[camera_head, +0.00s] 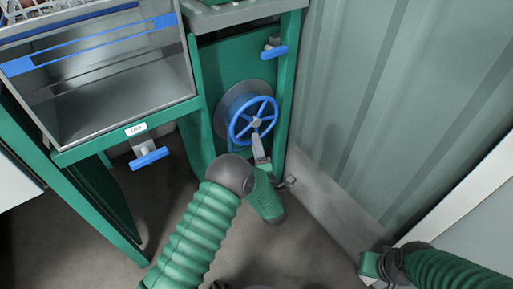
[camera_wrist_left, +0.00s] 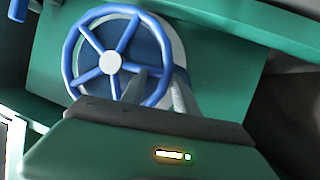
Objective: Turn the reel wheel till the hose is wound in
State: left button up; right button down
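The blue spoked reel wheel (camera_head: 255,121) is on the green panel, in front of a round grey reel (camera_head: 225,104). My left gripper (camera_head: 259,148) is at the wheel's lower rim. In the left wrist view the wheel (camera_wrist_left: 112,63) fills the upper left, and the grey fingers of my left gripper (camera_wrist_left: 160,90) reach its lower right rim. I cannot tell whether they are closed on the rim. No hose can be made out. My right arm shows at the lower right; its gripper (camera_head: 368,268) is at its end, its fingers not clear.
A blue-handled valve (camera_head: 273,49) is above the wheel and another (camera_head: 149,157) is under the grey metal basin (camera_head: 120,100) at left. A corrugated wall (camera_head: 400,100) stands close on the right. The floor (camera_head: 70,225) is open at lower left.

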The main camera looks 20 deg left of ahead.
pick_arm(q)
jog(key=shift+c, duration=0.2)
jog(key=c, duration=0.7)
grip_shut()
jog(key=shift+s+f, duration=0.1)
dwell(0.4)
